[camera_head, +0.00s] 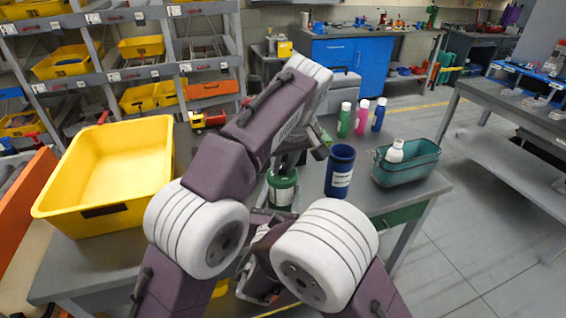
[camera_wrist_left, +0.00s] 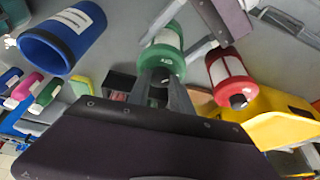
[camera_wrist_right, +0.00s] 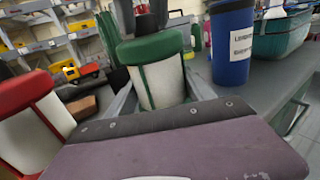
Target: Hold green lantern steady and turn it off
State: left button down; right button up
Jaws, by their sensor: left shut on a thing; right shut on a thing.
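The green lantern (camera_head: 283,189), with a green cap and a pale body, stands upright on the grey table in front of me. My left gripper (camera_head: 287,166) comes down from above and is shut on the dark knob on the lantern's cap; the left wrist view shows its fingers at the lantern (camera_wrist_left: 162,58). My right gripper (camera_wrist_right: 162,98) is shut around the lantern's pale body (camera_wrist_right: 160,82), one finger on each side. My arms hide most of the right gripper in the head view. I cannot tell whether the lantern glows.
A red lantern (camera_wrist_right: 28,125) stands close beside the green one. A blue cup (camera_head: 340,172) is on the other side, with a teal basket (camera_head: 405,174) and several bottles (camera_head: 361,117) beyond. A large yellow bin (camera_head: 110,172) and a toy truck (camera_head: 205,121) occupy the left.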

pick_arm(q)
jog(key=shift+n, duration=0.3)
dwell(0.4)
jog(key=c, duration=1.1)
grip_release()
jog(key=shift+c, duration=0.2)
jog(key=shift+s+d+r, duration=0.1)
jog(key=shift+r, duration=0.25)
jog(key=s+d, duration=0.5)
jog(key=s, duration=0.6)
jog(key=shift+s+r, duration=0.15)
jog(key=shift+r, duration=0.05)
